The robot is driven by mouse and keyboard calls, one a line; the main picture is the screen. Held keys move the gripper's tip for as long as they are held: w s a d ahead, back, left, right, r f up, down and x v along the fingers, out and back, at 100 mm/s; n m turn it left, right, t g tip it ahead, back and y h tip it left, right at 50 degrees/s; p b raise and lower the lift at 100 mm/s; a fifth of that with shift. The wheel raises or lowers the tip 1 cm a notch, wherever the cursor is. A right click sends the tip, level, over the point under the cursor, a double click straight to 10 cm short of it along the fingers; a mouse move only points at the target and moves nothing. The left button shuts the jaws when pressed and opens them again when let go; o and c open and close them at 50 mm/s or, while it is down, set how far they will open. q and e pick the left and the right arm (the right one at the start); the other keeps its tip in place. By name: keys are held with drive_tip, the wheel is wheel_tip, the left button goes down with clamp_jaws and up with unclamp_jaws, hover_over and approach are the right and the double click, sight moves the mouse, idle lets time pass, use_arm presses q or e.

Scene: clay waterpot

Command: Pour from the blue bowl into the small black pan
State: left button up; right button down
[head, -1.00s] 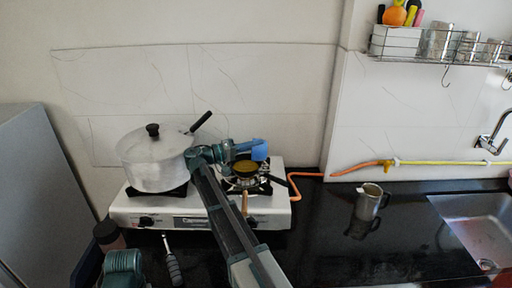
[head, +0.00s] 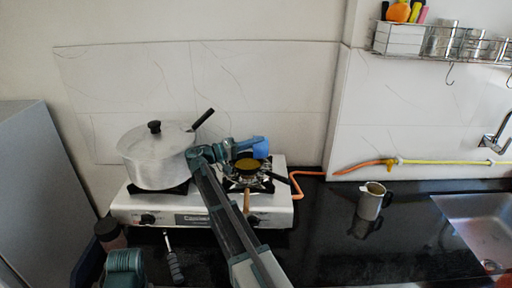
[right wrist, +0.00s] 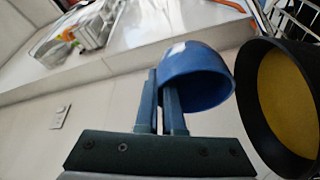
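The blue bowl (head: 261,147) is held above the stove's right burner, beside and partly over the small black pan (head: 247,166). My right gripper (head: 238,150) is shut on the bowl's wall. In the right wrist view, the gripper fingers (right wrist: 160,103) pinch the blue bowl (right wrist: 190,72), which is tilted with its opening toward the lower right. The black pan (right wrist: 249,105) shows there at the right edge with yellow content inside. The bowl's inside is mostly hidden, so I cannot tell what is in it. My left gripper's fingers are not visible.
A large lidded pot (head: 155,163) stands on the left burner of the white stove (head: 187,210). A metal mug (head: 371,203) stands on the black counter, right of an orange hose (head: 306,183). A dark-handled utensil (head: 174,263) lies in front. The counter between mug and stove is clear.

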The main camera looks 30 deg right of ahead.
drive_tip(key=shift+w+a+h+b, duration=0.1)
drive_tip(key=shift+a+h+b, duration=0.1)
drive_tip(key=shift+h+b, duration=0.15)
idle(0.3)
idle(0.5)
drive_tip(key=shift+w+a+f+n+b, duration=0.1)
drive_tip(key=shift+n+b, duration=0.2)
drive_tip(key=shift+b, duration=0.25)
drive_tip(key=shift+w+a+h+b, duration=0.15)
drive_tip(key=shift+a+h+b, duration=0.1)
drive_tip(key=shift+h+b, duration=0.35)
drive_tip(key=shift+a, duration=0.1)
drive_tip(key=shift+w+a+n+h+b, duration=0.3)
drive_tip(key=shift+n+h+b, duration=0.35)
drive_tip(key=shift+b, duration=0.6)
